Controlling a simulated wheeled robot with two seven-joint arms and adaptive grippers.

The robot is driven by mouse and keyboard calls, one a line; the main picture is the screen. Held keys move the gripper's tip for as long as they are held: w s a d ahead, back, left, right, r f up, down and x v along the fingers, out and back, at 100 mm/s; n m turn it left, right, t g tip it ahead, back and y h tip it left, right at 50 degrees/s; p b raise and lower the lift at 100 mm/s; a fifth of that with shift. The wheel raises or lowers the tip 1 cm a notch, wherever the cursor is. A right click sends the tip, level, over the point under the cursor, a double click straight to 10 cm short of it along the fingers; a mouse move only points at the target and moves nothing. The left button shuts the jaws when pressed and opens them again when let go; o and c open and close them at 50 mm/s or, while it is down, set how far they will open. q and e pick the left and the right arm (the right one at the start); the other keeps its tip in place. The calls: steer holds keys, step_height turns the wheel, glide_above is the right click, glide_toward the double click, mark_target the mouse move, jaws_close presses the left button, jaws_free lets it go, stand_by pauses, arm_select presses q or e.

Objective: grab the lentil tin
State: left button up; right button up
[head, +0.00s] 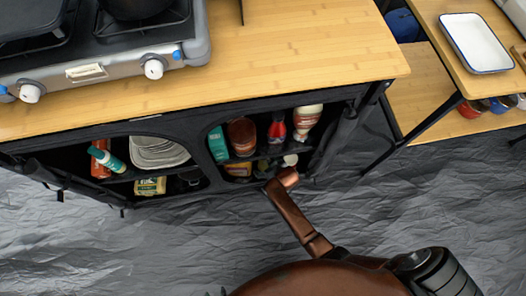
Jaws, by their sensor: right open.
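I cannot pick out the lentil tin for certain by its label. A small yellow tin (239,170) stands on the lower shelf of the right compartment of the cabinet. A yellow-and-green container (151,186) sits low in the left compartment. My right arm, copper-coloured, reaches up from the bottom of the head view to the right compartment's lower opening. My right gripper (265,169) is dark there, open, and hard to separate from the shadow, to the right of the small yellow tin. Whether it touches anything is hidden. My left gripper cannot be made out.
The right compartment's upper shelf holds a teal box (218,144), a brown jar (242,137), a red bottle (277,128) and a white-capped bottle (306,121). The wooden counter (290,45) overhangs both. The grey floor is clear.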

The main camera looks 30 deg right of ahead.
steer(key=shift+w+f, duration=0.15)
steer(key=shift+f, duration=0.05)
steer(key=shift+c, duration=0.3)
jaws_close()
stand_by(0.7)
